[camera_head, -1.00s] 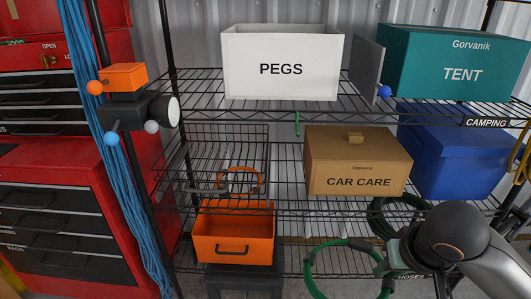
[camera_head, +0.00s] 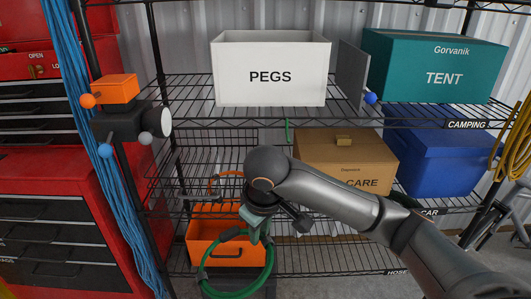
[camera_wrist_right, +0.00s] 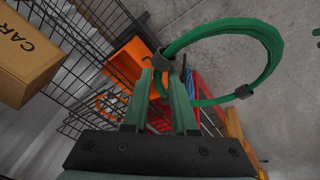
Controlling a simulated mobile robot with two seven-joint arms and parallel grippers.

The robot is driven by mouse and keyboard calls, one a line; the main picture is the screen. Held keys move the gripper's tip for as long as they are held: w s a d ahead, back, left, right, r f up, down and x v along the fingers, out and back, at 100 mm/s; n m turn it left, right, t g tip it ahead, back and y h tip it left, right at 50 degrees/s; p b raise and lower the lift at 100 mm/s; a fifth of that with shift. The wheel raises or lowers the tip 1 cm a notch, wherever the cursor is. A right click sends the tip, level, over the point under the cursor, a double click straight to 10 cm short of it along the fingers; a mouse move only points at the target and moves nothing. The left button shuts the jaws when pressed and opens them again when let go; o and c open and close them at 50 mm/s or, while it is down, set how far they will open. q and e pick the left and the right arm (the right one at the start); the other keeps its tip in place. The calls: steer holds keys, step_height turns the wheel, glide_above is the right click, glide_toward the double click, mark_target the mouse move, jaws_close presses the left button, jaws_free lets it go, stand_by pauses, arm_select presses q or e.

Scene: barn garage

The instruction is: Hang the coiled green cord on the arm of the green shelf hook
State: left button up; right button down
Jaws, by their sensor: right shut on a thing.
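The coiled green cord (camera_head: 271,258) hangs as a loop below my right gripper (camera_head: 253,228), in front of the orange bin. My right gripper is shut on the cord at a dark clip; the loop also shows in the right wrist view (camera_wrist_right: 278,62), beyond the fingertips (camera_wrist_right: 162,80). A thin green piece, apparently the green shelf hook (camera_head: 287,130), hangs at the front edge of the upper wire shelf, below the PEGS box. The gripper and cord are well below it and slightly left. The hook's arm is too small to make out. My left gripper is out of view.
The white PEGS box (camera_head: 270,70) and teal TENT box (camera_head: 430,68) stand on the upper shelf. The CAR CARE box (camera_head: 335,160), partly behind my right arm, and a blue cooler (camera_head: 435,160) are below. An orange bin (camera_head: 205,242) is lower left. A dark device (camera_head: 128,122) is at the left post.

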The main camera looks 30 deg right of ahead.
steer(key=shift+w+d+r+n+h, duration=0.3)
steer(key=shift+w+r+n, duration=0.3)
steer(key=shift+r+n, duration=0.15)
steer(key=shift+w+d+r+n+p, duration=0.15)
steer(key=shift+w+r+n+p, duration=0.05)
steer(key=shift+n+p, duration=0.25)
steer(key=d+r+n+t+y+p, duration=0.2)
steer(key=d+r+n+t+p, duration=0.2)
steer(key=r+n+t+p, duration=1.2)
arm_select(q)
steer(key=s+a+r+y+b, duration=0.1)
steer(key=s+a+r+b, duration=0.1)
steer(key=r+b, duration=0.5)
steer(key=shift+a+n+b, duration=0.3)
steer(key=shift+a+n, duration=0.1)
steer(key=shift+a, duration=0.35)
arm_select(e)
steer(key=w+d+f+n+g, duration=0.4)
steer(key=w+d+f, duration=0.1)
steer(key=w, duration=0.5)
steer(key=shift+w+d+f+n, duration=0.3)
steer(key=shift+w+d+n, duration=0.1)
steer(key=shift+d, duration=0.15)
